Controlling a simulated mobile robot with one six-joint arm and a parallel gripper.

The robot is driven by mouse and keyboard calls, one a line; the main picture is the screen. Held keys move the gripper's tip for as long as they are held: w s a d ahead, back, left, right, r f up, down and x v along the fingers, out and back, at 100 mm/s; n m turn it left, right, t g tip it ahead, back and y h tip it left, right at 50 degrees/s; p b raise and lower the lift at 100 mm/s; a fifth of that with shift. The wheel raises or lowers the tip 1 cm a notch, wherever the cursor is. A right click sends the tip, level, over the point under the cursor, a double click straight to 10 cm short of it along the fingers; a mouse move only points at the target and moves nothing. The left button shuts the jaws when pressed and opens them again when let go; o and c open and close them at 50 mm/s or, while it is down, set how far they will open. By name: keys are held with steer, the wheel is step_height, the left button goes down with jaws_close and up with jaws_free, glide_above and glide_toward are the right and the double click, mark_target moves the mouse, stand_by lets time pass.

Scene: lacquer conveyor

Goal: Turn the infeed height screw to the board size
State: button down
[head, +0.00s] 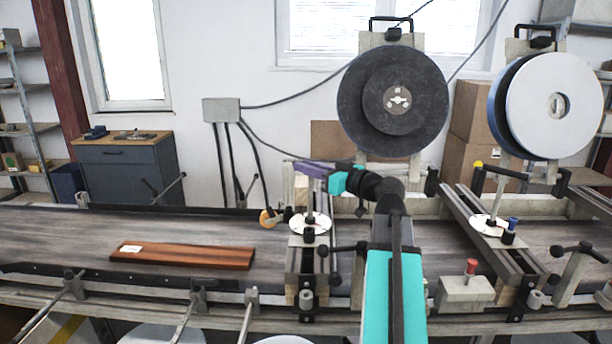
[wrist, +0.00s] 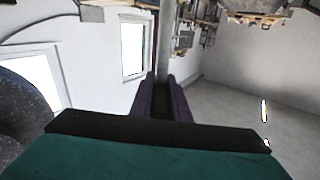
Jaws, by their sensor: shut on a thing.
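The infeed height screw (head: 310,202) is an upright grey rod in the head view, standing over a round white dial (head: 310,224) on the left crossbeam. My gripper (head: 306,169) reaches it from the right, with its purple fingers level at the screw's top. In the wrist view my fingers (wrist: 162,82) are closed around a grey rod (wrist: 164,45). The crank at the top is mostly hidden by my fingers, and the dial marks are too small to read. A dark red-brown board (head: 190,257) with a white label lies flat on the conveyor (head: 60,235), left of the screw.
A second screw with a black crank (head: 505,172) and white dial stands on the right crossbeam. Two large discs, dark (head: 365,110) and white (head: 578,85), rise behind. An orange knob (head: 267,218) sits left of the infeed screw. A red button (head: 471,266) is at the front right.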

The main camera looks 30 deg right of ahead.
steer(key=shift+m+h, duration=0.4)
steer(key=shift+h, duration=0.1)
steer(key=c, duration=1.7)
jaws_free()
steer(key=shift+s, duration=0.1)
steer(key=shift+b+v, duration=1.45)
steer(key=shift+v, duration=5.35)
steer(key=shift+f, duration=0.1)
